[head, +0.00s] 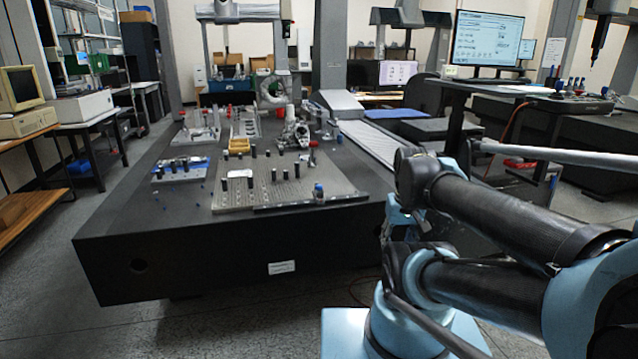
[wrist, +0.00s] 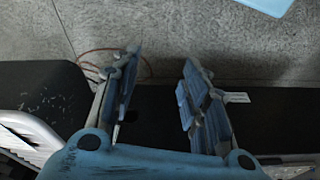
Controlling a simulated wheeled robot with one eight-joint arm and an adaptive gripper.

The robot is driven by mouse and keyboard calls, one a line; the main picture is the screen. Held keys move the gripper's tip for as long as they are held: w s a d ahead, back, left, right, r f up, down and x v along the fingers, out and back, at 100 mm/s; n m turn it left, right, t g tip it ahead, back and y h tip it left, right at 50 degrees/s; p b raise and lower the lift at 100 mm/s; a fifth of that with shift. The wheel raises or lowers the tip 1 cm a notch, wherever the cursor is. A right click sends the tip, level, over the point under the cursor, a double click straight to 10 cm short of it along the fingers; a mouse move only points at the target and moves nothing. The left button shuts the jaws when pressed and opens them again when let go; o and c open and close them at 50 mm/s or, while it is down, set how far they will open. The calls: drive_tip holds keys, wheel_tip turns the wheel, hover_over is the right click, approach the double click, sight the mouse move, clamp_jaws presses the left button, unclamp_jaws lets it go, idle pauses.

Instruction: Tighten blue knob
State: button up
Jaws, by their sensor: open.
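A small blue-topped knob (head: 319,188) stands at the front right corner of the grey fixture plate (head: 290,190), on the dark granite table (head: 180,225). It is small in the head view, and its fine shape cannot be told. In the wrist view my gripper (wrist: 160,58) has its two blue-padded fingers spread apart with nothing between them. It is over the floor near the dark table side. The knob does not show in the wrist view. My gripper cannot be made out in the head view, where my arm fills the right side.
A desk with a monitor (head: 488,38) and a control box (head: 575,102) stands at right. A cable (wrist: 88,62) lies on the floor. Open floor lies before the table.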

drive_tip(key=w+a+r+n, duration=0.2)
drive_tip(key=w+a+r, duration=0.1)
drive_tip(key=w+r, duration=0.55)
wheel_tip(320, 180, up, 11)
drive_tip(key=n+g, duration=0.2)
drive_tip(key=n, duration=0.2)
hover_over(319, 185)
wheel_tip(319, 185, down, 16)
drive_tip(key=shift+s+f, duration=0.1)
drive_tip(key=shift+f, duration=0.15)
